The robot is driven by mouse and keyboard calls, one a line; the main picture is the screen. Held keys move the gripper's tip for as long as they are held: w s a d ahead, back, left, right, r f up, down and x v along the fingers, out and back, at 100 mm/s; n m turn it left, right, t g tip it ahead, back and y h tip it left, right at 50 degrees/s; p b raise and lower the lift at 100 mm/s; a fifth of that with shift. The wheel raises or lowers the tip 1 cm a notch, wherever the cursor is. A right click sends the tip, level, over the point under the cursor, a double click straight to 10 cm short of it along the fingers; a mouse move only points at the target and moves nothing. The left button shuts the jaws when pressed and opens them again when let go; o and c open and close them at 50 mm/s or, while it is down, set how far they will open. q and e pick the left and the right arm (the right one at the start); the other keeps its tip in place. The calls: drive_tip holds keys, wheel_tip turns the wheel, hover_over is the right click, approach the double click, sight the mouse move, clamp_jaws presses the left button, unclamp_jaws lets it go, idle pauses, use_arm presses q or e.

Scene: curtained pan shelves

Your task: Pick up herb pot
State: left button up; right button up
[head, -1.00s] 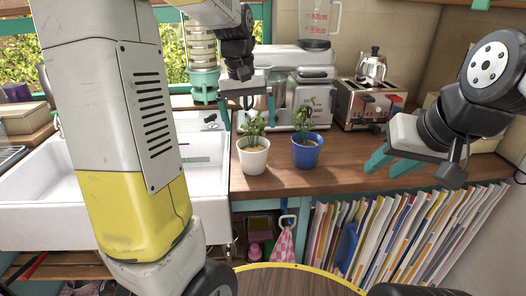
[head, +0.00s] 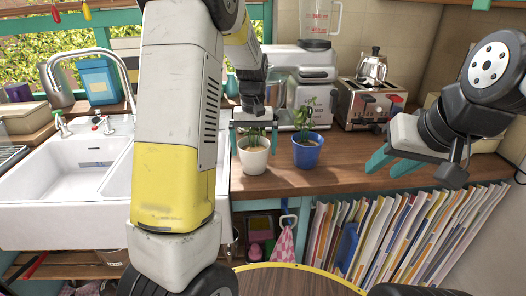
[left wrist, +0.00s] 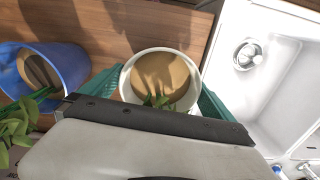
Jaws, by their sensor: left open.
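A white herb pot (head: 253,158) with a green plant stands upright on the wooden counter. A blue herb pot (head: 306,153) with a similar plant stands just to its right. My left gripper (head: 254,127) points down over the white pot, open, with its teal fingers on either side of the plant. In the left wrist view, the white pot (left wrist: 188,62) lies between the two spread fingers (left wrist: 162,82); the gripper body hides most of its plant. The blue pot (left wrist: 62,62) is outside the fingers there. My right gripper (head: 392,164) is open and empty in front of the counter.
A white sink (head: 70,170) is left of the pots. Books (head: 400,235) fill the shelf below. The counter right of the blue pot is clear.

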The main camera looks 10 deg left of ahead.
use_arm(q)
drive_tip(key=c, duration=1.6)
drive_tip(key=shift+o, duration=0.2)
